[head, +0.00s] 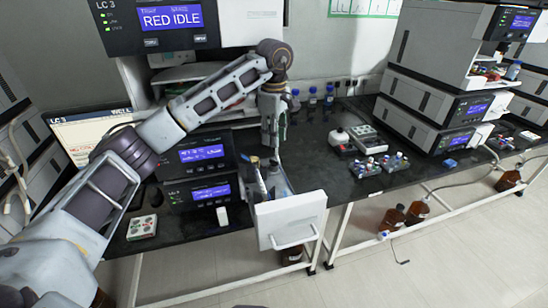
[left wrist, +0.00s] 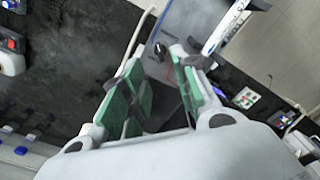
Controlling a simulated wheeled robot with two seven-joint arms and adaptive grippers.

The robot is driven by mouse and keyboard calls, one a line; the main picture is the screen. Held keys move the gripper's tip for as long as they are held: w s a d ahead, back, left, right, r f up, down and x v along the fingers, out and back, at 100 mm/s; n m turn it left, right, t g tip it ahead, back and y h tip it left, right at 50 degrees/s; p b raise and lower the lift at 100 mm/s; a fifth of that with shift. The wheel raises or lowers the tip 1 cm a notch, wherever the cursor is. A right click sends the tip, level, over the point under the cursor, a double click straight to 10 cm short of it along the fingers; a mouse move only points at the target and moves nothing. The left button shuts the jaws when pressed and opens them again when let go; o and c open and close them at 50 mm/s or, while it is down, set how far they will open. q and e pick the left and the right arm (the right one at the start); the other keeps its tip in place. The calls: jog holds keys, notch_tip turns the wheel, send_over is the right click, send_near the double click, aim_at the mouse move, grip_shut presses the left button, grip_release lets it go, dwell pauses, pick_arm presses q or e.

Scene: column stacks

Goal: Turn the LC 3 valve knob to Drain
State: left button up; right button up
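The LC 3 stack stands at the left in the head view, with a top module (head: 165,20) showing RED IDLE and two lower modules, the upper (head: 203,154) and the bottom one (head: 203,192), with lit blue screens. My left gripper (head: 273,140) points down just right of the lower modules, above an open white drawer (head: 290,222). In the left wrist view my left gripper (left wrist: 158,98) has its green-padded fingers apart, with nothing visible between them. My right gripper is not in view.
A laptop-like screen (head: 90,130) stands behind my left arm. A small white box with coloured buttons (head: 142,227) lies at the front left. A grey device (head: 368,138) and vial racks stand right of the drawer. Another stack (head: 425,110) stands farther right.

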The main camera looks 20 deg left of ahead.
aim_at(274, 162)
pick_arm(q)
jog(key=shift+f, duration=4.1)
grip_shut()
